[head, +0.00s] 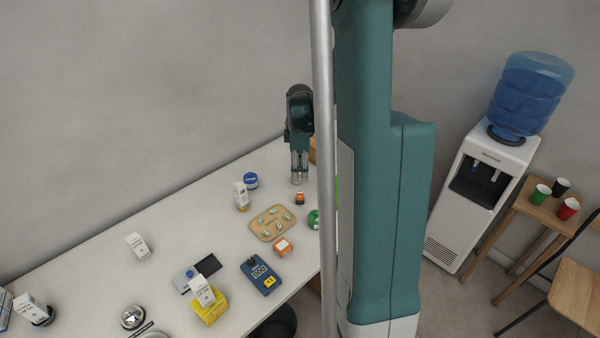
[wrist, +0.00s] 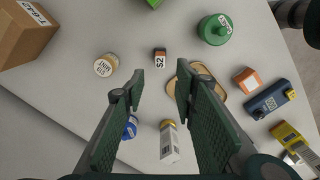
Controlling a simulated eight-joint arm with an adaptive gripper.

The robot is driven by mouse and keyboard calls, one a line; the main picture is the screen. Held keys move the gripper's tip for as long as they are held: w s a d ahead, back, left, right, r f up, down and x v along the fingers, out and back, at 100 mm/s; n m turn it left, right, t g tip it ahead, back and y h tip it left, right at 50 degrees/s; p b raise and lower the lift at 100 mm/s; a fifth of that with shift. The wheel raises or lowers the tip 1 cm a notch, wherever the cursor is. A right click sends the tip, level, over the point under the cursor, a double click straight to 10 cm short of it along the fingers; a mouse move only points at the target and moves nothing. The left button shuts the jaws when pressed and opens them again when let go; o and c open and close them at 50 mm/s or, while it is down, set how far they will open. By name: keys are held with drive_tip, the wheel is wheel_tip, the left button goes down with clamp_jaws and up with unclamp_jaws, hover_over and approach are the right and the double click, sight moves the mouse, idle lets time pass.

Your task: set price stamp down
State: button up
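A small orange-and-dark block marked "S2" (wrist: 160,60), which looks like the price stamp, stands on the pale counter (head: 180,230). It also shows in the head view as a small orange-and-black piece (head: 300,199). My gripper (head: 299,181) points down over the counter's far end, close above the block. In the wrist view, my gripper (wrist: 160,77) has its fingers spread apart with nothing held between them. The block shows just beyond the fingertips, apart from both. The exact height of the fingertips above the counter is hard to tell.
A wooden tray (head: 254,226) with green-and-white pieces, a white-yellow carton (head: 241,197), a blue-lidded jar (head: 250,181) and a green-topped container (head: 313,219) stand around the block. A cream-lidded jar (wrist: 105,66) and a cardboard box (wrist: 22,35) are to its left in the wrist view.

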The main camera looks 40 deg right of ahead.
drive_tip(key=shift+a, duration=0.1)
idle(0.5)
drive_tip(key=s+a+r+m+t, duration=0.25)
drive_tip(key=a+r, duration=0.35)
drive_tip(key=a, duration=0.4)
drive_tip(key=s+a+r+m+t+h, duration=0.1)
drive_tip(key=s+a+r+m, duration=0.15)
drive_tip(key=a+r, duration=0.55)
drive_tip(key=s+a+r+m+t, duration=0.1)
drive_tip(key=s+a+r, duration=0.3)
drive_tip(key=a, duration=0.7)
drive_tip(key=s+a+m+t+y, duration=0.1)
drive_tip(key=s+a+m+t, duration=0.1)
drive_tip(key=s+a, duration=0.6)
drive_tip(key=shift+a+r+m+t, duration=0.15)
drive_tip(key=shift+a+m+t, duration=0.3)
drive_tip(key=shift+a, duration=0.7)
drive_tip(key=shift+s+f, duration=0.1)
drive_tip(key=shift+f, duration=0.1)
